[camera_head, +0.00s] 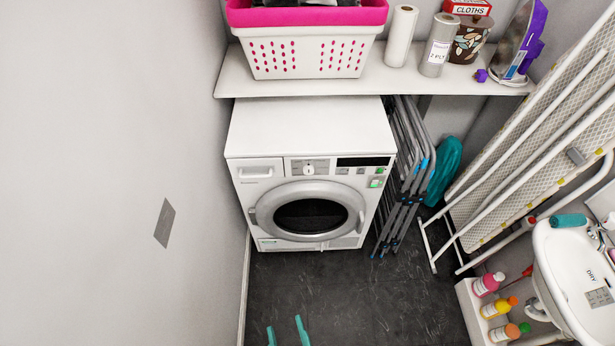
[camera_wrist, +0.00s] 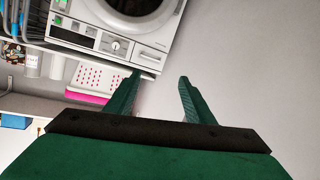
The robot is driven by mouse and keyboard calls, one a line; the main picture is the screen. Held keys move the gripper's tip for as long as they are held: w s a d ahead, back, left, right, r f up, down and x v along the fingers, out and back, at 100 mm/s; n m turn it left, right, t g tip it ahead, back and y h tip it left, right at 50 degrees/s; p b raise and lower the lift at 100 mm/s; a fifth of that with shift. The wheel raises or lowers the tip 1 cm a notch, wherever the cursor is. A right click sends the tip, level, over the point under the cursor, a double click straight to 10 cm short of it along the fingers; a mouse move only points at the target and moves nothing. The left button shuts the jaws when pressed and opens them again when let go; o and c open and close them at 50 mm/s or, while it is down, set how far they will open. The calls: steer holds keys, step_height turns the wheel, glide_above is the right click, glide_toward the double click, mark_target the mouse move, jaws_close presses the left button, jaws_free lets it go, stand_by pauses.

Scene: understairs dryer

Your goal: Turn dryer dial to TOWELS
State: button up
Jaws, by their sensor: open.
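The white dryer (camera_head: 310,130) stands under a shelf in the head view, its round door (camera_head: 310,208) shut. Its dial (camera_head: 309,169) is a small white knob on a grey panel in the middle of the control strip. The dial's labels and pointer are too small to read. My gripper (camera_head: 285,321) shows as two teal fingertips at the bottom edge, in front of the dryer and apart from it. In the wrist view, turned nearly upside down, my gripper (camera_wrist: 160,76) is open and empty. There the dial (camera_wrist: 116,46) lies above and left of the fingertips.
The shelf (camera_head: 400,80) overhangs behind the dryer and holds a pink-lined basket (camera_head: 305,58). A folded drying rack (camera_head: 400,180) stands close at the dryer's right. A wall (camera_head: 110,150) borders the left. The dark floor (camera_head: 350,290) in front is clear.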

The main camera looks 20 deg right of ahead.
steer(key=w+d+f+n, duration=0.2)
steer(key=w+f, duration=0.3)
steer(key=w, duration=0.3)
steer(key=n+t+h, duration=0.1)
steer(key=n+h, duration=0.2)
steer(key=h, duration=0.4)
glide_toward(308, 172)
steer(key=x, duration=0.7)
steer(key=shift+w+d, duration=0.25)
steer(key=shift+w, duration=0.05)
steer(key=c, duration=1.1)
